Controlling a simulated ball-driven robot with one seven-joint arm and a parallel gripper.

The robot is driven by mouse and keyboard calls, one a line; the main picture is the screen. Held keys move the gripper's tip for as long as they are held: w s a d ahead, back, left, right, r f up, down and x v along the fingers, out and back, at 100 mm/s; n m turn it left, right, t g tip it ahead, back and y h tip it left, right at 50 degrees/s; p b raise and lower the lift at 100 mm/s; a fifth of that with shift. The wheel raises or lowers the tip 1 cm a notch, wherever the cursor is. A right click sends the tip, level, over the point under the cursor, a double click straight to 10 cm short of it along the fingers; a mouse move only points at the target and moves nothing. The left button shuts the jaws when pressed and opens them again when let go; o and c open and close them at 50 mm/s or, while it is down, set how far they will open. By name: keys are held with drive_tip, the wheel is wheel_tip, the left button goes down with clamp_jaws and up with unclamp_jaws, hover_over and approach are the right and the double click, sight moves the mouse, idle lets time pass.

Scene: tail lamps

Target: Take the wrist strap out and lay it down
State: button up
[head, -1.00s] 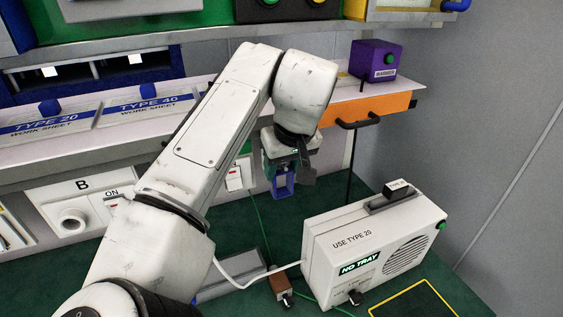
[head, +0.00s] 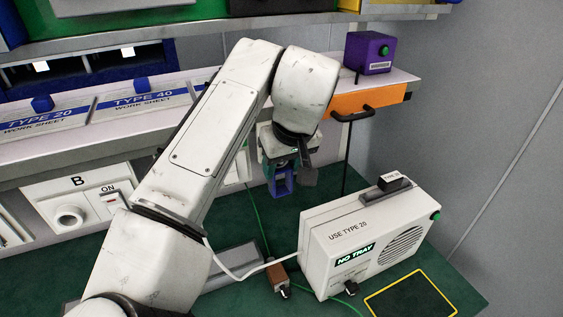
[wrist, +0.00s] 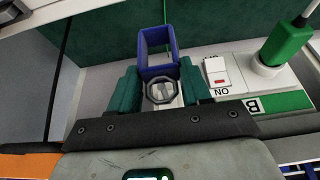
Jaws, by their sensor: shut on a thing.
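My gripper (head: 279,163) hangs in front of the shelf, above the green bench top. It is shut on a blue square loop, seemingly the wrist strap (head: 284,184), which hangs below the fingers. In the wrist view the strap (wrist: 160,72) sticks out beyond the green fingers of my gripper (wrist: 160,90). A grey many-sided metal piece sits between the fingers at the near end of the loop. The strap appears clear of the bench top.
A white box marked USE TYPE 20 (head: 350,236) stands at the right, near a yellow-outlined square (head: 410,297). A small brown block (head: 280,275) and cables lie beside it. An orange drawer front (head: 368,99) and purple box (head: 369,53) are behind. Panel B (head: 75,210) is left.

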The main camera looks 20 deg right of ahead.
drive_tip(key=shift+s+p, duration=0.4)
drive_tip(key=shift+s, duration=1.9)
